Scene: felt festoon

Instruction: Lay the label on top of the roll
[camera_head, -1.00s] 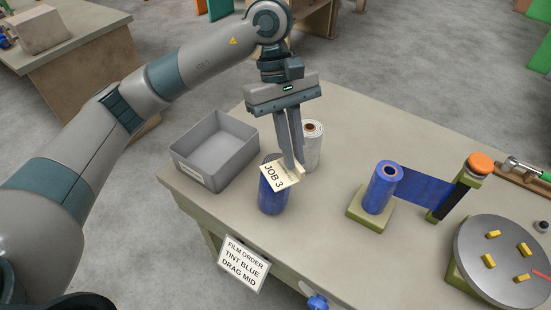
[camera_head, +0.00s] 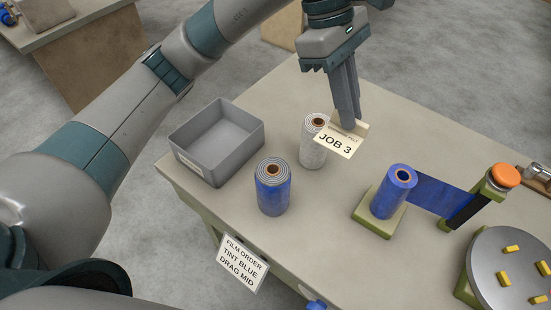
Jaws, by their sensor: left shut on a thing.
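My left gripper (camera_head: 348,122) points down and is shut on a cream label (camera_head: 338,145) reading "JOB 3". The label is tilted and in the picture overlaps the right side of the pale wrapped roll (camera_head: 312,150); I cannot tell if they touch. That roll stands upright, its brown core showing. A blue-wrapped roll (camera_head: 272,195) stands upright nearer the front edge, its grey spiral top bare, left of the gripper. A blue film roll (camera_head: 393,195) stands on a green base at the right. My right gripper is out of view.
A grey open bin (camera_head: 218,145) stands empty at the table's left. A sign (camera_head: 239,265) at the front edge reads "FILM ORDER TINT BLUE DRAG MID". Blue film (camera_head: 438,192) stretches to an orange-capped post (camera_head: 495,185). A grey disc (camera_head: 512,270) with yellow blocks is at the right.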

